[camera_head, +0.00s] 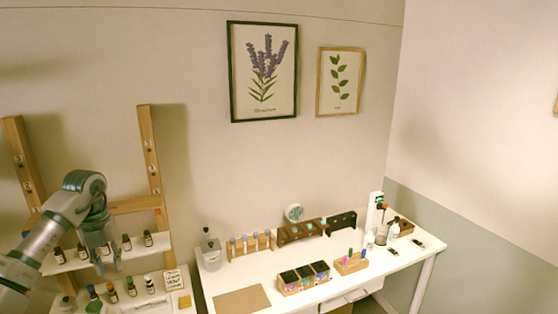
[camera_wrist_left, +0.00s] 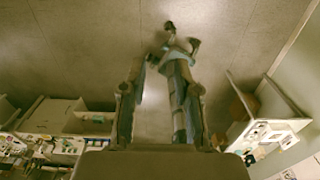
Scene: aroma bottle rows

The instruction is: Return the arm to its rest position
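My left arm comes in from the left in the head view, with its wrist bent so that my left gripper (camera_head: 106,262) hangs downward in front of the wooden shelf rack. In the left wrist view the two fingers of my left gripper (camera_wrist_left: 162,72) stand apart. I see no bottle held between them. The gripper overlaps part of the bottle rows in the head view, and I cannot tell how far in front of them it is. My right gripper is not in view.
The wooden rack (camera_head: 150,165) has shelves with several small dark bottles (camera_head: 149,285). To its right, a white table (camera_head: 330,295) carries a brown mat (camera_head: 241,302), boxes (camera_head: 303,278), a wooden vial rack (camera_head: 251,245) and glass bottles. The wall space above is free apart from two framed pictures.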

